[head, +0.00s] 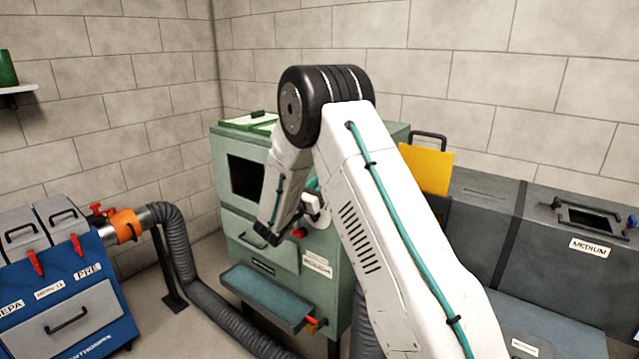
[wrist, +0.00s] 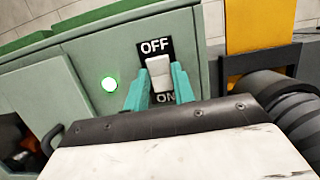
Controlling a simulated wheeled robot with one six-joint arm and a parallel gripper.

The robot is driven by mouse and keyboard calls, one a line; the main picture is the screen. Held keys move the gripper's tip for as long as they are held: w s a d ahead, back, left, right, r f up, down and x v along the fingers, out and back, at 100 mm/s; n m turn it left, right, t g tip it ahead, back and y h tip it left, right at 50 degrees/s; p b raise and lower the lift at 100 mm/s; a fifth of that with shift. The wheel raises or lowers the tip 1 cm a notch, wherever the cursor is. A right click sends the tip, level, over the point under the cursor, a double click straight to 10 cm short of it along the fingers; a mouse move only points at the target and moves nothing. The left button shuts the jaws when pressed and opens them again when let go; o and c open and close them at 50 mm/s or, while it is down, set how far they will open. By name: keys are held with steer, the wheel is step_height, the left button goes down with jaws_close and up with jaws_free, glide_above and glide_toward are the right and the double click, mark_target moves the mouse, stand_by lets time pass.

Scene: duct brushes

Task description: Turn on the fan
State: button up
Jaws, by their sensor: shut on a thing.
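A white switch lever (wrist: 159,72) sits on a black plate on the green cabinet's panel in the wrist view. The plate reads OFF above and ON below. My gripper (wrist: 161,86) has its two teal fingers shut on the lever, one on each side. The lever's lower end lies close to the ON label. A round indicator light (wrist: 109,84) to the left glows with a green rim. In the head view the green cabinet (head: 235,225) stands behind my arm, which hides the switch and my fingertips.
A blue HEPA unit (head: 75,290) stands at left, with a grey hose (head: 190,270) running along the floor. A yellow plate (head: 427,168) and a grey box marked MEDIUM (head: 590,247) are at right. The cabinet's teal tray (head: 265,290) juts forward.

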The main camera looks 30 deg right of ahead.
steer(key=o, duration=1)
steer(key=v, duration=0.8)
